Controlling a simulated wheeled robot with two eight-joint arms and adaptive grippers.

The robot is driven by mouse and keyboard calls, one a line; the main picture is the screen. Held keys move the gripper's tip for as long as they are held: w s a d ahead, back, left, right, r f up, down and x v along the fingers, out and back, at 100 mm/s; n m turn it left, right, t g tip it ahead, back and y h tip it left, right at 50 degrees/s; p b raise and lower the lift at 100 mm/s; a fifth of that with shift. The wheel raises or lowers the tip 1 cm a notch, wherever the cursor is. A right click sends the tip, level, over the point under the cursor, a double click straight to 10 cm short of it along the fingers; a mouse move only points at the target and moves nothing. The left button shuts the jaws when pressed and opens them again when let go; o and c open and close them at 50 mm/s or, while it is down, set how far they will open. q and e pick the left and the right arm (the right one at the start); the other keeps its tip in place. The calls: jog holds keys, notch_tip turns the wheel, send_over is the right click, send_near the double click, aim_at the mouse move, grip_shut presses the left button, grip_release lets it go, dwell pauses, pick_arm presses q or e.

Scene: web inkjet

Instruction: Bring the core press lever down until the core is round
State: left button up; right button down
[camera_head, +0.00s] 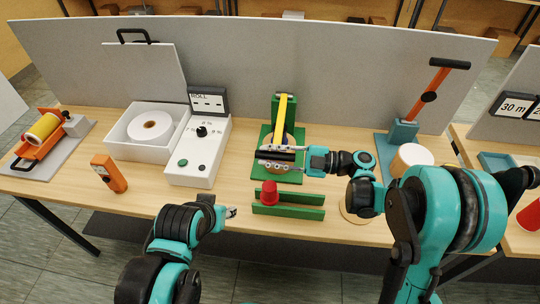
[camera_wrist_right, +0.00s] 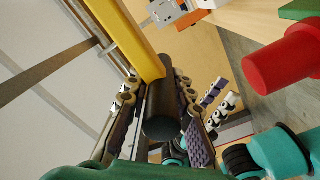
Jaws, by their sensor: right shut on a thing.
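The press has a green base (camera_head: 265,134) with a yellow lever (camera_head: 283,115) that slopes toward me. It also shows in the right wrist view (camera_wrist_right: 127,35). At its near end is a black crossbar handle (camera_wrist_right: 160,115). My right gripper (camera_head: 283,158) is shut around this handle, with a finger on either side of it in the wrist view. A pale round core (camera_head: 291,140) sits in the press, partly hidden by the lever; I cannot tell whether it is round. My left gripper (camera_head: 230,212) is away from the press, front left; its fingers are too small to judge.
Left are a white control box (camera_head: 198,155) and a roll in a white tray (camera_head: 113,142). Right is a teal block (camera_head: 403,134) with an orange lever (camera_head: 428,92).

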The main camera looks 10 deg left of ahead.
jog(key=shift+f, duration=0.7)
jog(key=c, duration=1.4)
grip_release()
jog(key=shift+o, duration=0.2)
jog(key=shift+w, duration=0.15)
jog(key=d, duration=1.2)
jog(key=shift+r, duration=0.15)
